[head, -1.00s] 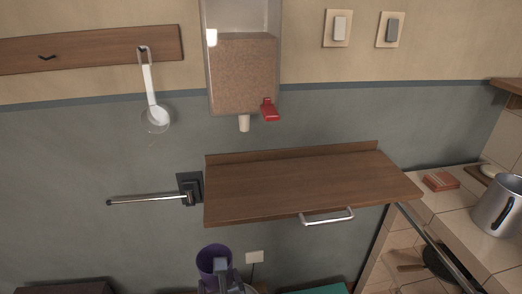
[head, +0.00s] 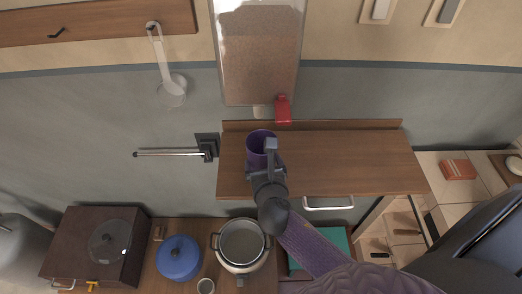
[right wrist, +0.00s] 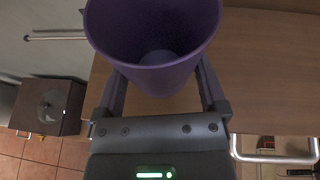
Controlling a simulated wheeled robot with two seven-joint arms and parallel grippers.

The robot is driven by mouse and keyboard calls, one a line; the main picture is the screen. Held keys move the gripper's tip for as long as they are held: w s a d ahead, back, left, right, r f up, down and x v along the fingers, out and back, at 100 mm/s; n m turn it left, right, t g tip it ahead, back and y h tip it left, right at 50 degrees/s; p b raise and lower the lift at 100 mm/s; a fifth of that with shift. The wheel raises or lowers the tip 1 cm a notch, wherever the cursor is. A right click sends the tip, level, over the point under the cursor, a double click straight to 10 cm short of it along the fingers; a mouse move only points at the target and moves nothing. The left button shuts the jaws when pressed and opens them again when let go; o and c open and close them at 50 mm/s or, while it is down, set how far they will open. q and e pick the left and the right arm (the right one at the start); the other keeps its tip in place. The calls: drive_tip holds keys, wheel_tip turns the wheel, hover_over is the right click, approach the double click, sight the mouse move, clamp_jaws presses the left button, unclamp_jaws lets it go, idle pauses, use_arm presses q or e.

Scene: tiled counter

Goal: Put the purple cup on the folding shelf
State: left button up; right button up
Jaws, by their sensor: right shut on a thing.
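The purple cup (head: 258,143) is upright at the left end of the folding shelf (head: 345,160), which is a brown wooden board folded out from the wall. My right gripper (head: 268,160) is shut on the cup. In the right wrist view the cup (right wrist: 152,50) sits between the two fingers (right wrist: 160,85), its open mouth toward the camera and its inside empty. The shelf board (right wrist: 265,70) is behind and below it there. I cannot tell whether the cup's base touches the board. My left gripper is not in view.
A dispenser with a red tap (head: 283,108) hangs above the shelf's left half. A metal wall bar (head: 170,153) is left of the shelf. Below are a pot (head: 242,243), a blue lidded pot (head: 179,258) and a dark box (head: 75,235). The shelf's right part is clear.

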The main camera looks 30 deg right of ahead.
sight(261, 146)
drive_tip(key=w, duration=0.1)
drive_tip(key=w+d, duration=0.1)
drive_tip(key=w, duration=0.1)
drive_tip(key=w+d, duration=0.1)
drive_tip(key=w, duration=0.1)
drive_tip(key=shift+w+f+b, duration=0.1)
drive_tip(key=shift+w+b, duration=0.15)
drive_tip(key=shift+b, duration=0.05)
wheel_tip(261, 146, down, 4)
drive_tip(key=shift+r+b, duration=0.1)
drive_tip(key=shift+b, duration=1.15)
drive_tip(key=shift+r, duration=0.2)
drive_tip(key=o, duration=0.9)
drive_tip(key=shift+f, duration=0.1)
